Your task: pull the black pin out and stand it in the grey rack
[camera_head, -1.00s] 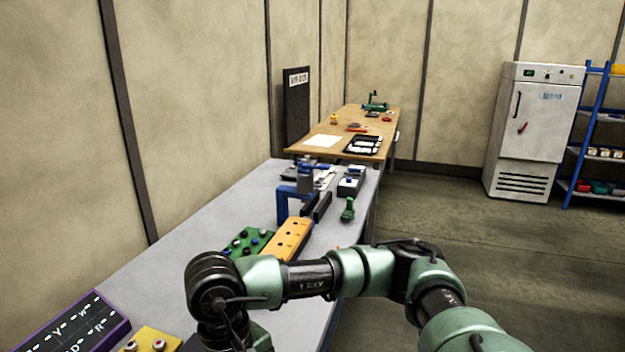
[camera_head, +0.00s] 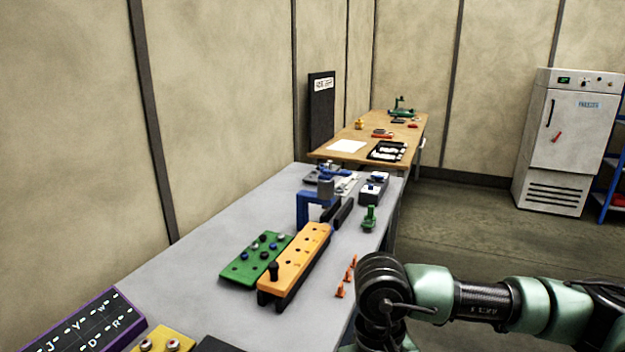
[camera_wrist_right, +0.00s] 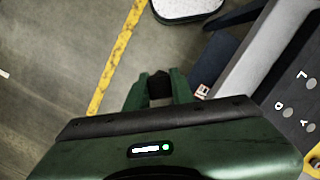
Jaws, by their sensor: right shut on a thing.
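A black pin-like piece (camera_head: 273,270) stands upright in the near end of the orange block (camera_head: 300,256) on the bench in the head view. My right gripper (camera_wrist_right: 159,90) is shut on a small dark piece (camera_wrist_right: 158,84) in the wrist view. Only its top shows, so I cannot tell whether it is a black pin. This gripper hangs over the floor beside the bench edge. In the head view it is below the frame, and only my right arm shows. My left gripper is not in view. I cannot clearly make out a grey rack.
A green board with knobs (camera_head: 240,268) lies left of the orange block. A blue bracket (camera_head: 306,206) and a green piece (camera_head: 369,218) stand farther back. A purple-edged letter panel (camera_head: 85,325) lies near left.

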